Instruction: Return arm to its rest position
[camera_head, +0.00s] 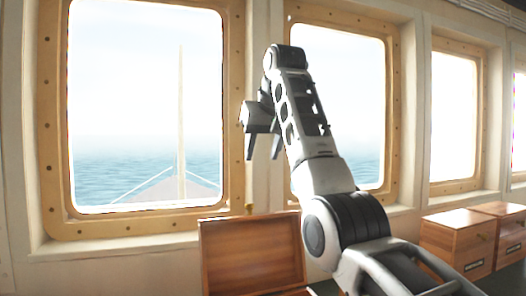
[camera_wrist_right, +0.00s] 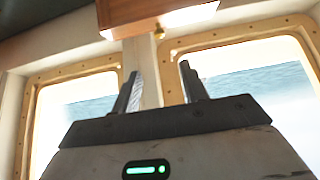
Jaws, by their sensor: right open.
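My right arm rises from the lower right in the head view, bent over at the top. My right gripper (camera_head: 263,150) hangs from its end, pointing down, in front of the post between two windows. Its two dark fingers are apart with nothing between them. The open fingers also show in the right wrist view (camera_wrist_right: 160,88), with a green light on the gripper body. My left gripper is not in view.
A wooden box with a raised lid (camera_head: 250,252) stands below the gripper. Wooden boxes (camera_head: 462,240) stand at the right under the windows. A framed window (camera_head: 145,110) fills the left, with sea and a ship's bow outside.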

